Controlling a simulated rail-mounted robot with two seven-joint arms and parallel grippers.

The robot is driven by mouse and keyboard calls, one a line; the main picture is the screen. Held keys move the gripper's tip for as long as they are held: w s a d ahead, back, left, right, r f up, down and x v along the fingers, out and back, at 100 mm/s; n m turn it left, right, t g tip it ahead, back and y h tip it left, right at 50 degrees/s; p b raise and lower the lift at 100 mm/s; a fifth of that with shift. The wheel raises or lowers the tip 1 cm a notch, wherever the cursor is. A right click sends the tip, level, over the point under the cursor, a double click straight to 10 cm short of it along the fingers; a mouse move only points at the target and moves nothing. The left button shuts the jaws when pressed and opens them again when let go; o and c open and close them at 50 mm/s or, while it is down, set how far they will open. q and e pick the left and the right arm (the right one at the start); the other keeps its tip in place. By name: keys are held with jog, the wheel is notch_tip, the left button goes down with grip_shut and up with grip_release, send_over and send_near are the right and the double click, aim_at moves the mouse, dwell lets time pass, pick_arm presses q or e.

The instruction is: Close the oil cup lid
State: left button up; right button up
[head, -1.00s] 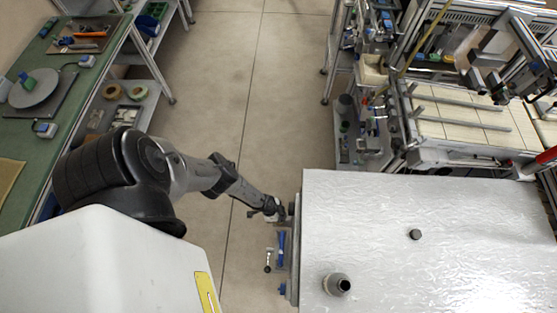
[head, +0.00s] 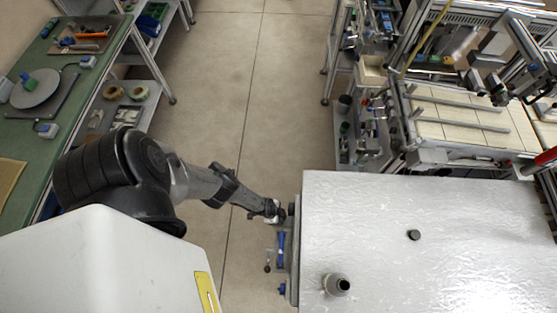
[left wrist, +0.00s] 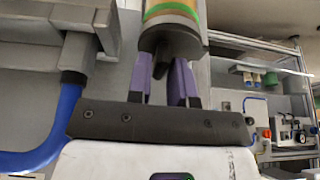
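The oil cup shows in the left wrist view as a cylinder (left wrist: 172,22) with green and orange bands and a dark base. A short dark stub (left wrist: 160,74) sticks out below the base. My left gripper (left wrist: 163,78) has its two purple fingers on either side of this stub, just under the base. I cannot tell whether the fingers press on it. No separate lid can be made out. In the head view my left gripper (head: 279,214) is at the left side of the large grey machine (head: 450,205), where the cup is hidden or too small to tell. My right gripper is out of view.
A blue hose (left wrist: 55,135) and a grey fitting (left wrist: 78,55) are close at the left in the wrist view. A blue part (head: 281,250) is on the machine's side below my gripper. The floor (head: 215,90) left of the machine is clear.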

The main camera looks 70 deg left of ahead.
pick_arm(q)
jog(key=o, duration=0.3)
jog(key=p+v, duration=1.2)
jog(key=v, duration=0.2)
jog(key=shift+f, duration=0.1)
dwell(0.7)
